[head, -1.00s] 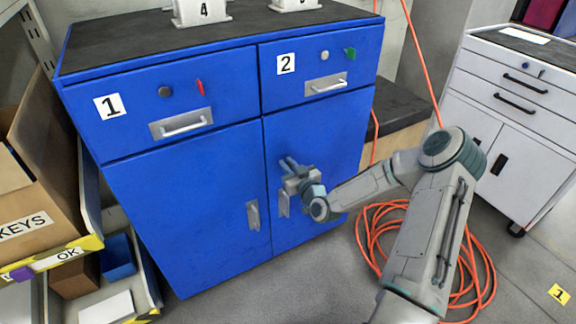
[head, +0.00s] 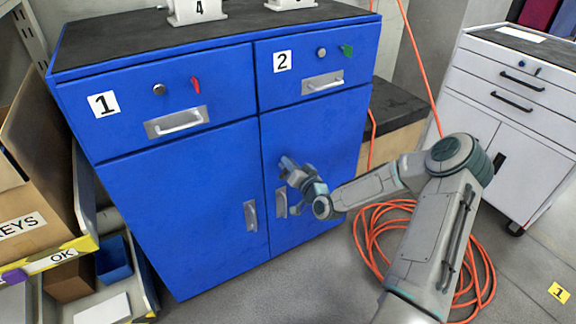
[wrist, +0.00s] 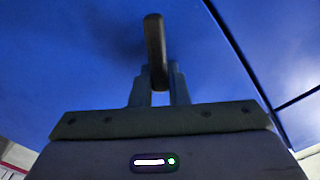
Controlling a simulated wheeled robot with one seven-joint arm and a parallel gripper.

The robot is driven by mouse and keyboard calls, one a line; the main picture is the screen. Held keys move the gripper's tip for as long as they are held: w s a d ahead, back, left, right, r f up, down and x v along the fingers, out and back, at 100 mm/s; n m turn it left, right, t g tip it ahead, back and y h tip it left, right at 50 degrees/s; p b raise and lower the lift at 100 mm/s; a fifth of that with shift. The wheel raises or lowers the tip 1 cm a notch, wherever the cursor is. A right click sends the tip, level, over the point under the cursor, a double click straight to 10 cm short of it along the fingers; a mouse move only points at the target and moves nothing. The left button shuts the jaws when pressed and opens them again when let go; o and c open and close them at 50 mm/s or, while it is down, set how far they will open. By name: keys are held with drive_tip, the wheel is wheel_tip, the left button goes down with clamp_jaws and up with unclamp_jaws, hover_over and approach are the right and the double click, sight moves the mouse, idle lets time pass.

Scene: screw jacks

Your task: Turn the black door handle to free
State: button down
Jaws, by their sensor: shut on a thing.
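The black door handle (wrist: 154,45) shows in the wrist view as a dark upright lever against the blue cabinet door. Its lower end sits between the two fingers of my gripper (wrist: 159,86), which are shut on it. In the head view my gripper (head: 289,168) is at the upper left part of the right-hand door (head: 330,135) of the blue cabinet, below drawer 2. There the gripper hides most of the handle, and its exact angle is hard to tell.
Silver pulls (head: 251,215) are on the lower doors, one close under my gripper. An orange cable (head: 372,245) lies coiled on the floor beside my arm. A white cabinet (head: 510,120) stands right; a cardboard box (head: 25,190) and shelf bins are left.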

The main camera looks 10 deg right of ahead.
drive_tip(key=m, duration=0.4)
drive_tip(key=f+m, duration=0.1)
drive_tip(key=shift+w+d+m+b, duration=0.1)
drive_tip(key=shift+d+m+b, duration=0.2)
drive_tip(key=shift+d+m, duration=0.1)
drive_tip(key=m, duration=0.2)
drive_tip(key=f+m, duration=0.1)
drive_tip(key=m, duration=0.1)
drive_tip(key=shift+d+m+b, duration=0.1)
drive_tip(key=shift+m+b, duration=0.2)
drive_tip(key=shift+b, duration=0.05)
drive_tip(key=shift+f, duration=0.1)
drive_tip(key=c, duration=1.4)
unclamp_jaws()
drive_tip(key=p+v, duration=0.2)
drive_tip(key=v, duration=1.1)
drive_tip(key=shift+s, duration=0.35)
